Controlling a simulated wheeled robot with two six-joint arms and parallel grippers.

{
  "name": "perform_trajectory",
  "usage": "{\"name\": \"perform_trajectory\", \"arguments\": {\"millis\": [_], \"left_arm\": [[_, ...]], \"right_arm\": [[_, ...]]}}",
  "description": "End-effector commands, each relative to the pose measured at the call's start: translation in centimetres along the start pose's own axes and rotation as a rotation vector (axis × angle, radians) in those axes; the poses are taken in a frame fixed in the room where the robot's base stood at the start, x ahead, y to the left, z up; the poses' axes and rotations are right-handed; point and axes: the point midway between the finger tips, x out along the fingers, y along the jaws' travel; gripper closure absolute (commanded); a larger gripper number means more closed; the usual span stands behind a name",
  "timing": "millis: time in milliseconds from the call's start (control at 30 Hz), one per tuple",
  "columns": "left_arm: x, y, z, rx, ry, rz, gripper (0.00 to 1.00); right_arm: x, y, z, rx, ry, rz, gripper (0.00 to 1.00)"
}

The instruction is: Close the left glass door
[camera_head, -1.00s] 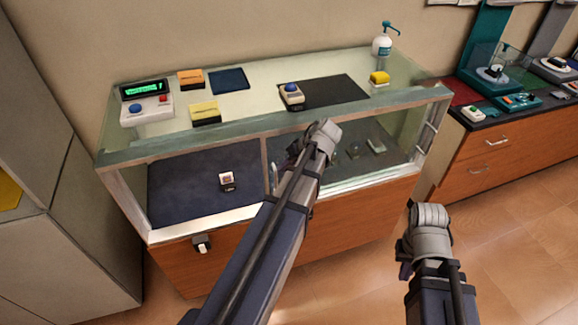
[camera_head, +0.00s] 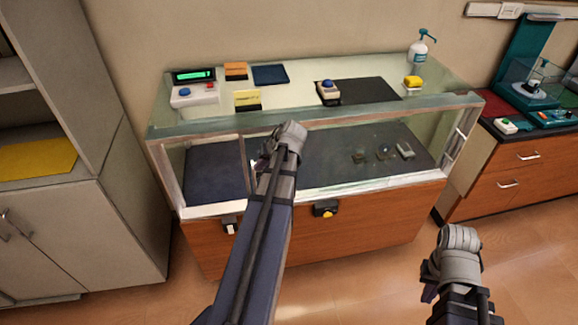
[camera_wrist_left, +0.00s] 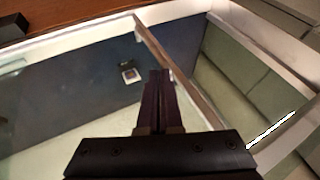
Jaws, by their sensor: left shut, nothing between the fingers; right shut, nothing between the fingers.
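The glass display case (camera_head: 310,118) stands against the wall. The left glass door's upright edge strip (camera_head: 247,165) stands in the left part of the case front, with an opening between it and the left frame post. In the left wrist view this strip (camera_wrist_left: 180,70) runs diagonally beside my fingers. My left gripper (camera_head: 258,163) is shut and empty, at the strip's right side; its fingertips also show in the left wrist view (camera_wrist_left: 160,75). I cannot tell whether they touch the strip. My right gripper (camera_head: 428,285) is shut and empty, low in front of the case's right side.
A grey cabinet (camera_head: 80,235) is at left, a wooden counter (camera_head: 515,170) at right. Floor in front is free.

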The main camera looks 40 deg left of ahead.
Motion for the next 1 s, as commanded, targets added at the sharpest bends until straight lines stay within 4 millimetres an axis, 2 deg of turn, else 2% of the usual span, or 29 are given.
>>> {"name": "perform_trajectory", "arguments": {"millis": [33, 100, 500, 700, 800, 1000], "left_arm": [[0.8, -2.0, 0.4, -0.007, -0.001, -0.002, 1.0], [1.8, -4.2, 0.6, -0.008, 0.0, -0.001, 1.0], [7.2, -16.4, 1.8, -0.006, 0.002, 0.0, 1.0], [9.2, -20.8, 2.2, -0.004, 0.004, 0.001, 1.0], [9.9, -22.3, 2.3, -0.003, 0.005, 0.002, 1.0], [10.7, -24.1, 2.5, 0.0, 0.007, 0.003, 1.0]], "right_arm": [[0.0, 0.0, 0.0, 0.0, 0.0, 0.0, 1.0], [0.0, 0.0, 0.0, 0.0, 0.0, 0.0, 1.0], [0.0, 0.0, 0.0, 0.0, 0.0, 0.0, 1.0], [0.0, 0.0, 0.0, 0.0, 0.0, 0.0, 1.0], [0.0, 0.0, 0.0, 0.0, 0.0, 0.0, 1.0], [0.0, 0.0, 0.0, 0.0, 0.0, 0.0, 1.0]]}}
